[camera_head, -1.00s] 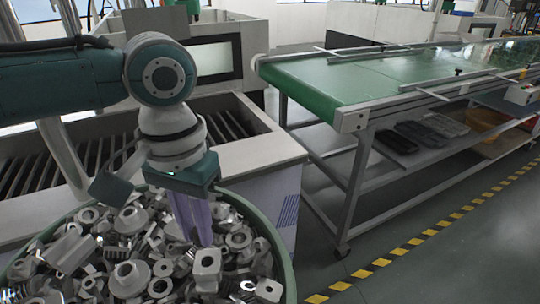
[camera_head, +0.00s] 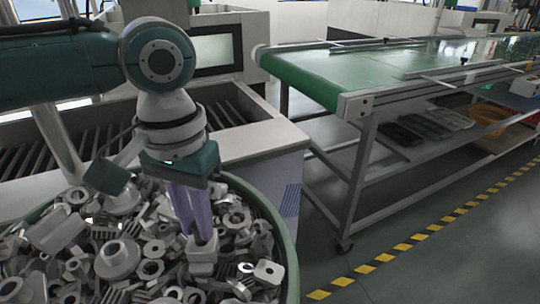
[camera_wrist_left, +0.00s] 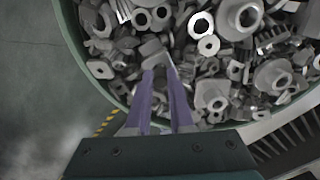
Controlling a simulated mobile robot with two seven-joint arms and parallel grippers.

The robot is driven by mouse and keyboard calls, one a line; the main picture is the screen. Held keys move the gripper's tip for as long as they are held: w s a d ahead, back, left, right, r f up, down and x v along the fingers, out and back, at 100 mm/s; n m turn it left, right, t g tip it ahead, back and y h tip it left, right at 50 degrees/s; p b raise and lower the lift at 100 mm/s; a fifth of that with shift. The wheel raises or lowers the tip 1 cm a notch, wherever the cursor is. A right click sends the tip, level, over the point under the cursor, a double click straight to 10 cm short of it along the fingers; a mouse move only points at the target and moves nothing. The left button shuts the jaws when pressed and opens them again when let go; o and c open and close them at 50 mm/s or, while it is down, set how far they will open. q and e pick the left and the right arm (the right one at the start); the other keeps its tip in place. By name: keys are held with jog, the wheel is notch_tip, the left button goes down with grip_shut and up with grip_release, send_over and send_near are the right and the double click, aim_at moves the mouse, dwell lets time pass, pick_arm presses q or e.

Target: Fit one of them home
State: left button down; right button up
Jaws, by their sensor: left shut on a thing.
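Many loose grey metal parts fill a round green bin (camera_head: 287,236) in the lower left of the head view. They include rings, flanged bushes, blocks with holes and finned pieces. My left gripper (camera_head: 201,241) points down into the heap near the bin's right side. Its purple fingers are shut on a grey metal part (camera_head: 202,258), which sits among the other parts. In the left wrist view the gripper (camera_wrist_left: 158,66) reaches into the heap with the part (camera_wrist_left: 153,50) at its tips. The part's lower side is hidden. My right gripper is not in view.
Behind the bin stands a pale tank (camera_head: 262,140) with dark slats inside. A green conveyor table (camera_head: 330,82) stands to the right, with trays on its lower shelf. Yellow-black tape (camera_head: 403,249) marks the open floor at the lower right.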

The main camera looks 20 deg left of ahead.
pick_arm(q)
jog(key=shift+f, duration=0.7)
dwell(0.3)
jog(key=shift+a+f, duration=0.1)
jog(key=shift+f, duration=0.1)
dwell(1.5)
jog(key=c, duration=0.7)
grip_release()
jog(key=shift+a, duration=0.1)
jog(key=shift+r, duration=0.15)
notch_tip(320, 180, up, 10)
jog(key=shift+w+r+p, duration=0.1)
jog(key=shift+p, duration=0.75)
